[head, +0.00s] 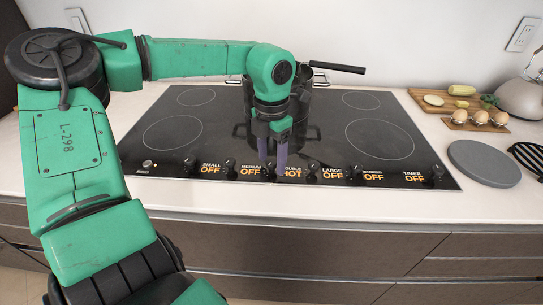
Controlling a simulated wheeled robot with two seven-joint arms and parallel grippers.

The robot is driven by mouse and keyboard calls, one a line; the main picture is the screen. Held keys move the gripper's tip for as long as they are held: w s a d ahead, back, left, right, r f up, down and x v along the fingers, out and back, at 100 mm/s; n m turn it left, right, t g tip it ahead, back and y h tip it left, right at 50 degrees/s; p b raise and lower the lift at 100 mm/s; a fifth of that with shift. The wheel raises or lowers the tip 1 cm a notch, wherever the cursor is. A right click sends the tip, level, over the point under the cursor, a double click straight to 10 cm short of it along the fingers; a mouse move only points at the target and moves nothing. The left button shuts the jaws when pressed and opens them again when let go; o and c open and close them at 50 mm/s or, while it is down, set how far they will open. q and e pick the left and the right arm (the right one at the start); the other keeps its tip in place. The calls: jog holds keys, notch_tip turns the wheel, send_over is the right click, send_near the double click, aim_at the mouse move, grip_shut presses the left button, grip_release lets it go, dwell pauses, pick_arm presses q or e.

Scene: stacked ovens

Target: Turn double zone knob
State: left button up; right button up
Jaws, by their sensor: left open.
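A black cooktop (330,100) is set in the white counter. Its front edge holds a row of small black knobs with lit orange labels between them. The double zone label (291,172) reads HOT and is partly covered by my gripper. A dark knob (312,170) sits just right of that label; another sits by my fingertips, mostly hidden, and I cannot tell which one belongs to the double zone. My left gripper (274,168) is open and points down at the front panel, its fingers around or just before the hidden knob; contact is unclear. My right gripper is not in view.
A dark pot (316,100) stands behind my left gripper, and a black handle (338,67) sticks out right. The other labels read OFF. A cutting board with food (445,98), eggs, a grey round board (484,163) and a kettle (521,100) are on the right counter.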

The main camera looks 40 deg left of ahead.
pick_arm(q)
grip_shut()
